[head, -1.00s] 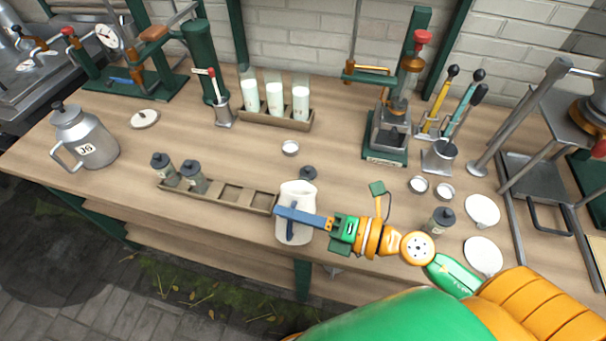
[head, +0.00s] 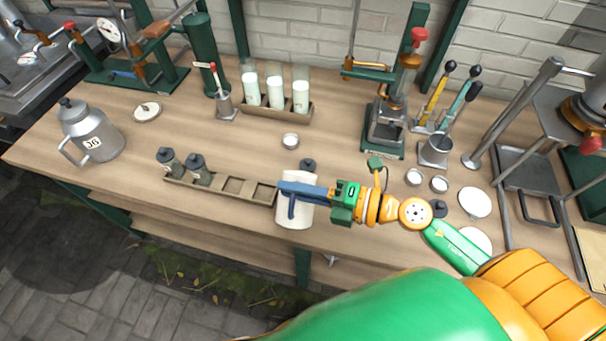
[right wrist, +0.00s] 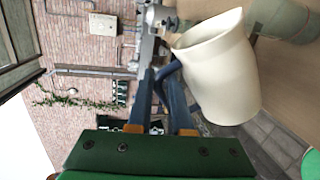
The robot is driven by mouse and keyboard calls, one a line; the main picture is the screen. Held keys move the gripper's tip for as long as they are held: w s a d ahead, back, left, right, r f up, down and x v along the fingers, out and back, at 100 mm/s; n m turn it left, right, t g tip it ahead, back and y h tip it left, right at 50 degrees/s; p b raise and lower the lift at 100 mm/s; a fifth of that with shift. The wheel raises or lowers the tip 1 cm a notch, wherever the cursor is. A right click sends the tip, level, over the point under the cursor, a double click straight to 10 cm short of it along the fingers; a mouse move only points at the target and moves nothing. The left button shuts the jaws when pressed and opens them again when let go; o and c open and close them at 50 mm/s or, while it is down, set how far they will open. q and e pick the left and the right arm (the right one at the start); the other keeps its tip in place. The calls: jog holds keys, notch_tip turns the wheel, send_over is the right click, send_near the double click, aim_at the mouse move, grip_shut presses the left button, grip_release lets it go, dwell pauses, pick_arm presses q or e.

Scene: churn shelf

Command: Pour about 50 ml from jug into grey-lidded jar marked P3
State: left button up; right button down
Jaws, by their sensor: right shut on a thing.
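The jug (head: 296,213) is cream with a dark blue handle. My right gripper (head: 288,190) is shut on its handle, at the front edge of the bench. The jug also fills the upper right of the right wrist view (right wrist: 220,70), beside the blue fingers (right wrist: 166,92). Its mouth and contents are hidden in the head view, and its exact tilt is unclear. Two grey-lidded jars (head: 168,160) (head: 199,170) stand in the left end of a wooden rack (head: 232,186). Another dark lid (head: 307,164) shows just behind the jug. No P3 mark is readable. My left gripper is out of view.
A metal can marked J6 (head: 92,132) stands at left. A holder (head: 250,112) with three glasses of white liquid is at the back. A dark-lidded jar (head: 438,208) stands right, partly behind my arm. Presses line the back. The bench between can and rack is clear.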

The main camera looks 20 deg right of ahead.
aim_at(292, 210)
jog(key=shift+w+d+r+m+g+p, duration=0.3)
jog(key=shift+w+r+m+p, duration=0.2)
jog(key=shift+r+m+p, duration=0.15)
dwell(0.7)
jog(key=shift+s+a+r, duration=0.1)
jog(key=shift+s+a, duration=0.1)
jog(key=shift+s, duration=0.1)
dwell(0.5)
jog(key=shift+w+d+r+m+p, duration=0.15)
jog(key=shift+w+r+m+p, duration=0.1)
jog(key=shift+r+m+p, duration=0.25)
dwell(2.3)
jog(key=f+n+b, duration=0.1)
jog(key=s+a+f+n+b, duration=0.1)
jog(key=f+b, duration=0.1)
jog(key=s+f+n+t+b, duration=0.1)
jog(key=b, duration=0.1)
jog(key=shift+s+a+f, duration=0.15)
jog(key=shift+s+f, duration=0.1)
jog(key=shift+f, duration=0.15)
jog(key=shift+s+a+r+n, duration=0.15)
jog(key=shift+s+r+n, duration=0.1)
jog(key=shift+r+n, duration=0.15)
jog(key=shift+s+a+f+n+b, duration=0.2)
jog(key=shift+s+f+n+b, duration=0.15)
jog(key=shift+f+n+b, duration=0.15)
jog(key=shift+r, duration=0.2)
